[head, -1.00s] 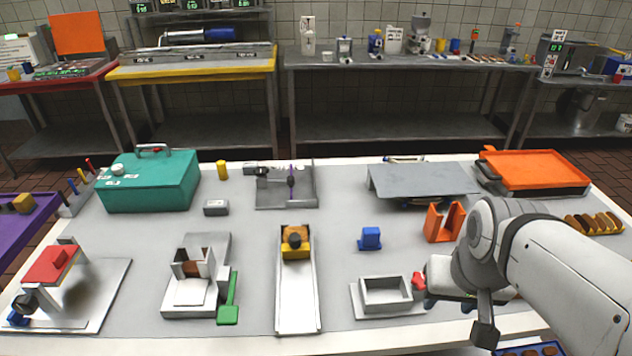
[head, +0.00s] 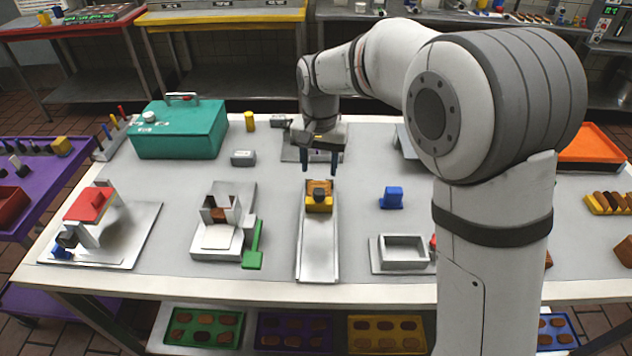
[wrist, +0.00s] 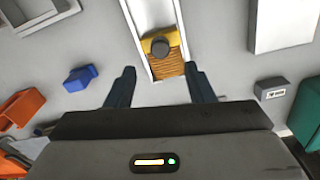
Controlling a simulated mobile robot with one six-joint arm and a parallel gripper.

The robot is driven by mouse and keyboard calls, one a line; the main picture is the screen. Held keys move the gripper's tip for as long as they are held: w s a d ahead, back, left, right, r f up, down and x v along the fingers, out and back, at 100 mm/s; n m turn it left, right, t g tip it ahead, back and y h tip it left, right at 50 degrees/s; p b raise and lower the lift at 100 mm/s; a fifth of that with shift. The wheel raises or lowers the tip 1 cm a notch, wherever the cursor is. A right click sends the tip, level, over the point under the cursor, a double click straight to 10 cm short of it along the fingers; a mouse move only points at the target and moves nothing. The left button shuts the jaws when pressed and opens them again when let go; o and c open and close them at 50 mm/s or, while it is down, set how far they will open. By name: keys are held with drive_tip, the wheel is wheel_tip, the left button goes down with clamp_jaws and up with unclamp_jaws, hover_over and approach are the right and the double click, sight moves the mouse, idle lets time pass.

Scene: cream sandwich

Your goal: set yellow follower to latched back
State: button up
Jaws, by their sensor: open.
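The yellow follower (head: 319,203) is a yellow block with a dark round knob on top. It sits near the far end of a long white channel (head: 319,255), with a brown ridged piece behind it. It also shows in the wrist view (wrist: 161,46), at the upper middle, with the brown ridged piece between it and my gripper. My gripper (head: 319,170) is open and empty, with dark blue fingers pointing down just beyond the far end of the channel. In the wrist view the fingertips (wrist: 158,76) stand on either side of the channel's end, apart from the follower.
A blue block (head: 391,197) and a grey open box (head: 403,250) stand to the right. A white fixture with a green handle (head: 253,245) and a small grey box (head: 243,157) stand to the left. A teal case (head: 180,130) is at the back left.

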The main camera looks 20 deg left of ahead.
sight(319, 191)
wheel_tip(319, 191, down, 8)
drive_tip(key=shift+r, duration=0.2)
drive_tip(key=shift+c, duration=0.4)
